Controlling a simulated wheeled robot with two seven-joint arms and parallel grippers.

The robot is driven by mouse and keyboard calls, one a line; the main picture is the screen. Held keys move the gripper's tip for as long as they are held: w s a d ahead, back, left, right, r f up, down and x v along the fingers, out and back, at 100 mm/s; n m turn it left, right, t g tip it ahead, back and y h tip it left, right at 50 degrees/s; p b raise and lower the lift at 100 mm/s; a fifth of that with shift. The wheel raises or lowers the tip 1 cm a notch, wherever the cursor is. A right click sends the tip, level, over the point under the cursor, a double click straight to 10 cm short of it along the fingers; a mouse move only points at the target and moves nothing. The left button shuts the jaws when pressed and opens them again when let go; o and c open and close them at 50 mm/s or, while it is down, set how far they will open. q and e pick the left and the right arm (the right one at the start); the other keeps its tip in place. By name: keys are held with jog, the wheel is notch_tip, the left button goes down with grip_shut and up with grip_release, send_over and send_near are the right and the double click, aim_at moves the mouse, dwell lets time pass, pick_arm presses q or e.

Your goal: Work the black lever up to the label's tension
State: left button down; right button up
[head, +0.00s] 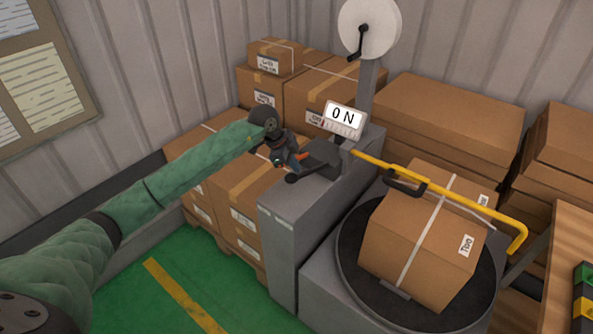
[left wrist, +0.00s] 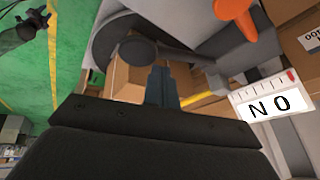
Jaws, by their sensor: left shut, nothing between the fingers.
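The black lever (head: 308,173) is on top of the grey machine pedestal, its round knob end pointing left. In the left wrist view the round black knob (left wrist: 137,50) shows just beyond my fingertips; I cannot tell whether they touch. My left gripper (head: 280,160) is shut and empty, close to the lever's knob. Its narrow fingers show in the left wrist view (left wrist: 160,85). The tension display (head: 342,117) reads 0 N and also shows in the left wrist view (left wrist: 268,103). The strapped carton (head: 415,250) carries a white label (head: 467,245), too small to read surely.
An orange part (head: 301,157) sits beside the lever. A yellow arm (head: 460,198) with a black handle reaches over the carton, which sits on a black turntable (head: 350,260). A white reel (head: 370,28) with a crank stands behind. Stacked cartons (head: 240,180) stand behind and left.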

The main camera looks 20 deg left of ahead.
aim_at(289, 176)
pick_arm(q)
jog(key=shift+s+a+f+b, duration=0.1)
jog(key=shift+s+f+b, duration=0.2)
jog(key=shift+f, duration=0.55)
jog(key=shift+s+a+f+b, duration=0.1)
jog(key=shift+s+f+b, duration=0.2)
jog(key=shift+f, duration=0.55)
jog(key=shift+s+a+f+b, duration=0.1)
jog(key=shift+s+f+b, duration=0.2)
jog(key=shift+f, duration=0.55)
dwell(3.2)
jog(key=shift+r, duration=0.1)
jog(key=shift+s+r, duration=0.1)
jog(key=shift+r, duration=0.35)
jog(key=shift+w+d+r+p, duration=0.15)
jog(key=shift+w+r+p, duration=0.4)
jog(key=shift+r, duration=0.55)
jog(key=shift+w+d+r+p, duration=0.15)
jog(key=shift+w+r+p, duration=0.2)
jog(key=shift+r+p, duration=0.5)
jog(key=shift+w+d+r+p, duration=0.15)
jog(key=shift+w+r+p, duration=0.3)
jog(key=shift+r, duration=0.85)
